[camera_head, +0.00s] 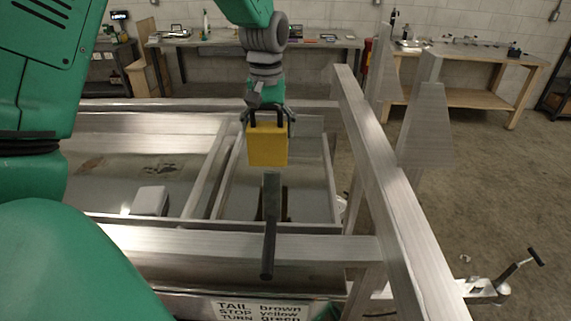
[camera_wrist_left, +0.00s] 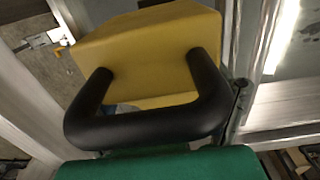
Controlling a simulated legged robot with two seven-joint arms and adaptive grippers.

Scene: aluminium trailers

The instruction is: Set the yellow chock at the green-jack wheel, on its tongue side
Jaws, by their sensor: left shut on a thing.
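The yellow chock (camera_head: 267,146) hangs from my left gripper (camera_head: 267,112), over the aluminium trailer frame. In the left wrist view the chock (camera_wrist_left: 150,55) is a yellow block with a thick black handle (camera_wrist_left: 150,120). The gripper is shut on the chock by this handle, though the fingers are mostly hidden. The chock appears clear of the frame in the head view. I cannot make out the green-jack wheel in either view. My right gripper is not in view.
Aluminium rails (camera_head: 385,190) run beside and below the chock. A dark upright bar (camera_head: 270,225) stands just in front of it. A tongue coupler with a black-handled jack (camera_head: 515,272) is at lower right. Workbenches (camera_head: 470,60) line the back wall. Bare floor lies at right.

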